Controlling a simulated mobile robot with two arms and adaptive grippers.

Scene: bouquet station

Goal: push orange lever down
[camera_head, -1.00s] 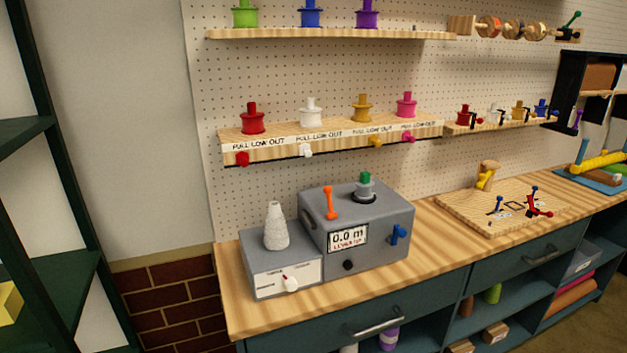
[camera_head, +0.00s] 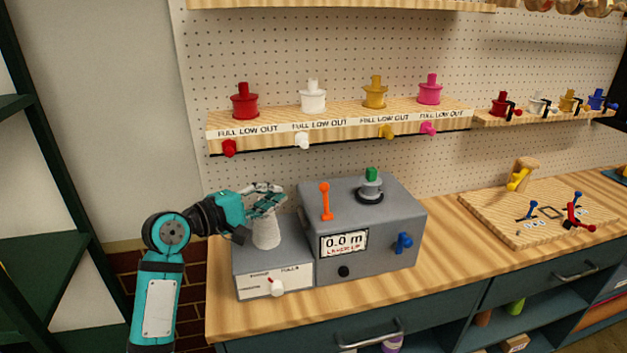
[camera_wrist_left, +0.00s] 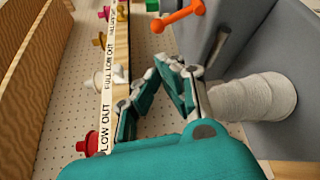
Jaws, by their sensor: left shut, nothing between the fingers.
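The orange lever (camera_head: 325,201) stands upright on the left part of the grey machine's top (camera_head: 375,225), above a display reading 0.0 m. It also shows at the top of the left wrist view (camera_wrist_left: 178,17). My left gripper (camera_head: 278,193) is shut and empty, above and by the white cone-shaped spool (camera_head: 266,233), to the left of the lever and apart from it. In the left wrist view my fingers (camera_wrist_left: 178,72) point toward the lever. The white spool also shows there (camera_wrist_left: 255,98). My right gripper is not in view.
A blue lever (camera_head: 404,243) and a black knob (camera_head: 343,271) are on the machine's front. A green-topped spindle (camera_head: 370,186) stands on its top. A shelf with colored spools (camera_head: 340,124) hangs behind. A wooden board with small levers (camera_head: 535,215) lies to the right.

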